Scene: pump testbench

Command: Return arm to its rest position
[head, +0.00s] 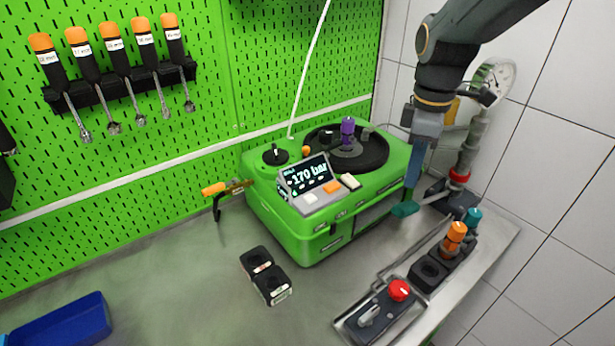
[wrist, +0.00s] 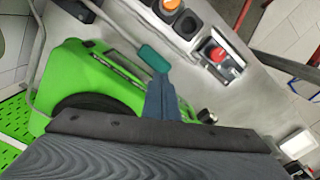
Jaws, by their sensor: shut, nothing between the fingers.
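My gripper (head: 405,208) hangs down at the right side of the green pump testbench (head: 305,236) in the head view, in front of the pipework. Its fingers are blue-grey with teal tips, shut together with nothing between them. In the wrist view, my gripper (wrist: 154,58) points past the green testbench (wrist: 85,75) toward the switch strip. The arm comes down from the top right. I cannot tell how far the fingertips are from the testbench side.
A pressure gauge (head: 494,82) on a pipe stands close behind the arm. A red knob (head: 400,290) and an orange connector (head: 455,236) are at the front right.

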